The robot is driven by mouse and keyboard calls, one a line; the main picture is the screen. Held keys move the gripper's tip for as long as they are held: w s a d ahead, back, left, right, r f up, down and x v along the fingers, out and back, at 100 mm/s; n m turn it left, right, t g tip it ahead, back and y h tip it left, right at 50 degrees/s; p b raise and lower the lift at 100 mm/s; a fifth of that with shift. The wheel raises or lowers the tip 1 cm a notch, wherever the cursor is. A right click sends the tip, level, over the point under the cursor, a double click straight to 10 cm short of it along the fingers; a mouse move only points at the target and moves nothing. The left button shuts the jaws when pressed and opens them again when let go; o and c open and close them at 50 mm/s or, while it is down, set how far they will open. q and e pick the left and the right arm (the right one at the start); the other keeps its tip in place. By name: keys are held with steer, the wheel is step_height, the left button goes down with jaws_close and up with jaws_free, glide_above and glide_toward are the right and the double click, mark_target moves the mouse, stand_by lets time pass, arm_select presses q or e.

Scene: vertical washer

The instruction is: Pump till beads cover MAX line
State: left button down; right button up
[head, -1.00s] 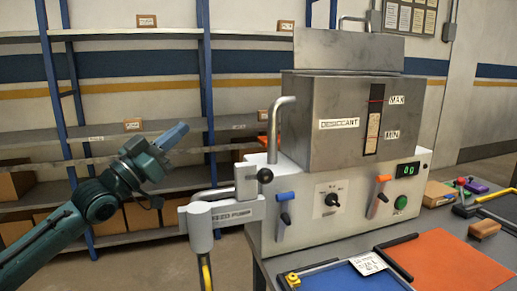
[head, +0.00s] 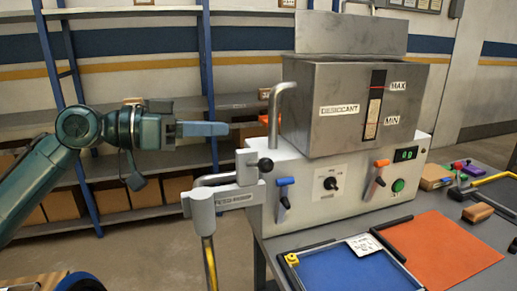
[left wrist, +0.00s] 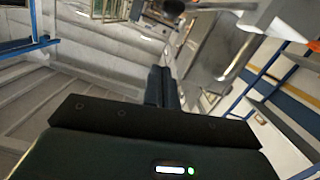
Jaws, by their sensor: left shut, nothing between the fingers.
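The grey metal desiccant hopper (head: 325,125) stands on a white machine base. Its narrow sight window (head: 374,104) holds a tan column of beads. The column top lies a little below the red line beside the MAX label (head: 398,86) and above MIN. The feed pump (head: 222,196) is at the base's left, with a grey arm and a black knob (head: 265,165). My left gripper (head: 222,129) is shut and empty in the air, above and left of the pump, apart from it. Its dark fingers show in the left wrist view (left wrist: 160,88). My right gripper is not in view.
The base carries blue (head: 284,190) and orange (head: 379,172) levers, a black dial (head: 330,183), a green button (head: 398,185) and a small display (head: 405,154). A blue mat (head: 345,280) and orange mat (head: 445,250) lie in front. Shelves (head: 130,115) stand behind my arm.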

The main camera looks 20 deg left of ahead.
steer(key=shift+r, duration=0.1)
arm_select(q)
steer(key=p+x, duration=0.1)
steer(key=x, duration=0.2)
steer(key=p+x, duration=0.1)
steer(key=x, duration=0.2)
steer(key=p+x, duration=0.2)
steer(key=x, duration=0.2)
steer(key=shift+d+r, duration=0.1)
steer(key=shift+r, duration=0.15)
steer(key=f, duration=0.2)
steer(key=s+a+f, duration=0.1)
steer(key=shift+s+a+f, duration=0.2)
steer(key=shift+f, duration=0.3)
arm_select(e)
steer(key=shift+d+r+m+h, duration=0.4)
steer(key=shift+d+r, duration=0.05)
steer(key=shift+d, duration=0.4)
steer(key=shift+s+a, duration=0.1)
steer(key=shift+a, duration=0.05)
arm_select(q)
steer(key=shift+f, duration=0.1)
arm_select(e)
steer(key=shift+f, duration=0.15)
